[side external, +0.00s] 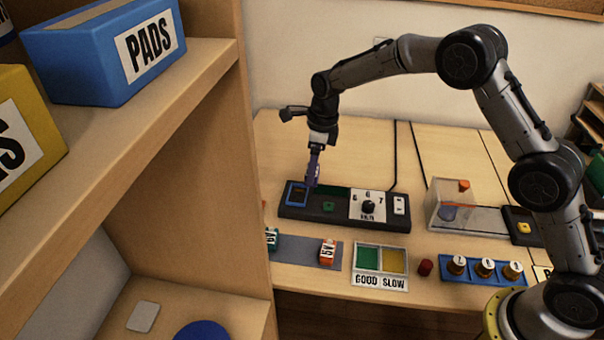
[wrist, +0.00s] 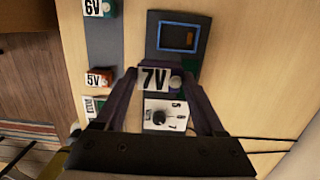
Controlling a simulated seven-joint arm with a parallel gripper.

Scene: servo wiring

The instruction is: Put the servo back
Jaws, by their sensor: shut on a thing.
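My gripper (side external: 313,158) is shut on a purple servo and points down over the left part of the dark station (side external: 290,211). The servo (side external: 312,172) is upright just above the station, close to the blue-framed bay (side external: 297,194). I cannot tell whether it touches the station. In the wrist view, the servo's white 7V label (wrist: 154,79) shows between my fingers (wrist: 165,84). The blue-framed bay (wrist: 178,37) lies beyond the servo there and looks empty.
The station's 5-6-7 dial (side external: 368,206) is right of the bay. A teal servo (side external: 272,240) and an orange servo (side external: 327,252) stand on a grey mat (side external: 300,254) in front. A GOOD/SLOW tray (side external: 380,283) and a clear box (side external: 450,205) are further right. A shelf fills the left.

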